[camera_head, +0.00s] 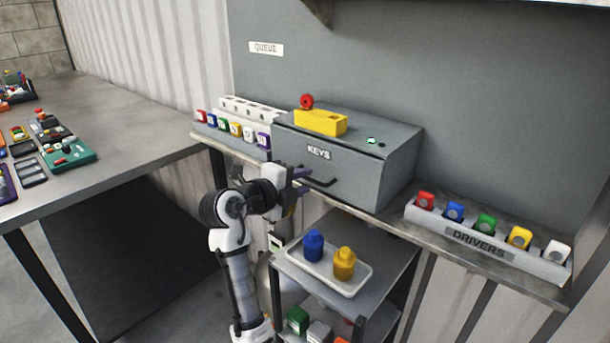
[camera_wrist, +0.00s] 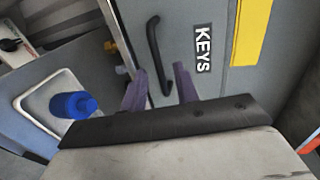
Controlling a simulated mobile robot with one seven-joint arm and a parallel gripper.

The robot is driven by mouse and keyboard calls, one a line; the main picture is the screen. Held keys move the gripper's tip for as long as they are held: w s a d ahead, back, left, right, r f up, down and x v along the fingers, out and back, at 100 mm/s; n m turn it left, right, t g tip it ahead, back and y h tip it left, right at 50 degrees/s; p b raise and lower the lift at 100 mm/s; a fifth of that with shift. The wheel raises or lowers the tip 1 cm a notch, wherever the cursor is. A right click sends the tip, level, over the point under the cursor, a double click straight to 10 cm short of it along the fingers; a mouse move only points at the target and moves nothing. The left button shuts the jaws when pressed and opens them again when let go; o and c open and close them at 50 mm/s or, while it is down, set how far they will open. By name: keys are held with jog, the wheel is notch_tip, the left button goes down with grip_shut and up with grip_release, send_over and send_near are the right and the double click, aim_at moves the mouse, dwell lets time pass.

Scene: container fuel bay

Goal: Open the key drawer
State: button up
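The key drawer (camera_head: 330,176) is the front of a grey box labelled KEYS on the shelf, and it looks closed. Its black bar handle (camera_head: 318,181) runs along the front below the label. In the wrist view the handle (camera_wrist: 154,50) appears as a dark bar with one end near my fingertips. My gripper (camera_head: 304,180) is at the drawer front, by the handle's left part. Its two purple fingers (camera_wrist: 160,82) are apart, with the lower end of the handle between or just beyond them. I cannot tell whether they touch it.
A yellow block with a red knob (camera_head: 320,122) and a green light (camera_head: 371,140) are on top of the box. A cart below holds a white tray (camera_head: 349,285) with blue and yellow bottles. A DRIVERS rack (camera_head: 545,267) stands right; a row of coloured tags (camera_head: 235,130) stands left.

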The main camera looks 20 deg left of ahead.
jog(key=shift+x, duration=0.8)
jog(key=shift+c, duration=0.4)
grip_shut()
